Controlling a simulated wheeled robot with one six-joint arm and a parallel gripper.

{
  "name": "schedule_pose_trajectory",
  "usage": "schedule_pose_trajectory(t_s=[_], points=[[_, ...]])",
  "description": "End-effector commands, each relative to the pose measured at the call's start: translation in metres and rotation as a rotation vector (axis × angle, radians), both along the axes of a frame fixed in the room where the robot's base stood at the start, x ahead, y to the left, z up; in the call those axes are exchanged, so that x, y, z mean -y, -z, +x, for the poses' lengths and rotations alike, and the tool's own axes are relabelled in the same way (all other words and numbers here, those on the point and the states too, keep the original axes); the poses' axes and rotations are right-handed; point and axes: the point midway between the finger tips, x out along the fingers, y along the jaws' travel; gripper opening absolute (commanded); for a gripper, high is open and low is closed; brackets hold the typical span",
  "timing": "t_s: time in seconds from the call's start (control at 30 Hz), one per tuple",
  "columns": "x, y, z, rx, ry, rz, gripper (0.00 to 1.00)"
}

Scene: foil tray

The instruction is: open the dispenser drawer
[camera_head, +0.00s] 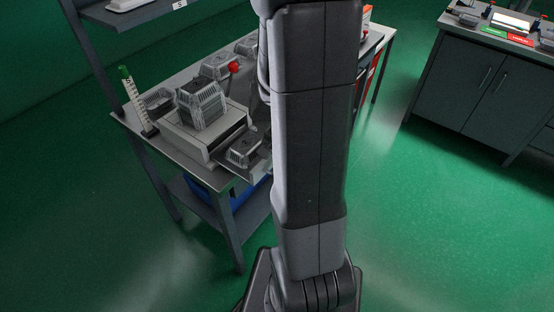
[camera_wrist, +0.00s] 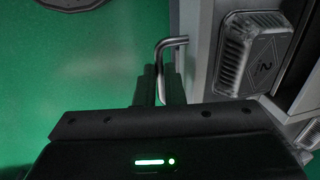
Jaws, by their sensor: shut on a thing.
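The dispenser (camera_head: 190,136) is a light grey box on the bench in the head view. Its drawer (camera_wrist: 200,62) stands out from the body, and a foil tray (camera_wrist: 254,54) marked 2 lies in it. The tray also shows in the head view (camera_head: 243,150). A bent metal handle (camera_wrist: 172,42) sticks out from the drawer front in the wrist view. My gripper (camera_wrist: 158,82) is shut on the handle, with its dark fingers at the bar. The fingers hide part of the handle. In the head view my arm hides the gripper and part of the drawer.
A stack of foil trays (camera_head: 201,102) stands on the dispenser. A white column with a green top (camera_head: 138,100) and more containers (camera_head: 216,66) stand on the bench (camera_head: 205,176). Green floor lies open in front. A dark cabinet (camera_head: 465,88) stands at the right.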

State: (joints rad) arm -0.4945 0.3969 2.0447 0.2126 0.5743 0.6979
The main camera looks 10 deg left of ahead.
Motion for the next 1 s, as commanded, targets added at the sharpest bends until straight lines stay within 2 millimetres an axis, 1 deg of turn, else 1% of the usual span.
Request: schedule_pose_trajectory(t_s=[0.2,0.23,0.27,0.3,0.33,0.6,0.73,0.87,1.0], points=[[0.0,-0.001,0.001,0.003,-0.001,0.001,0.0],[0.0,-0.001,0.001,0.003,-0.001,0.001,0.15],[-0.001,-0.001,0.001,0.003,-0.001,0.001,0.2],[-0.001,-0.001,0.001,0.003,-0.001,0.001,0.28],[0.0,-0.001,0.001,0.003,-0.001,0.001,0.31],[0.0,-0.001,0.001,0.001,0.0,0.001,0.31],[0.0,-0.008,0.001,0.003,-0.001,0.002,0.31],[0.003,-0.024,0.0,0.005,-0.001,0.002,0.31],[0.007,-0.049,-0.001,0.007,0.0,0.004,0.31]])
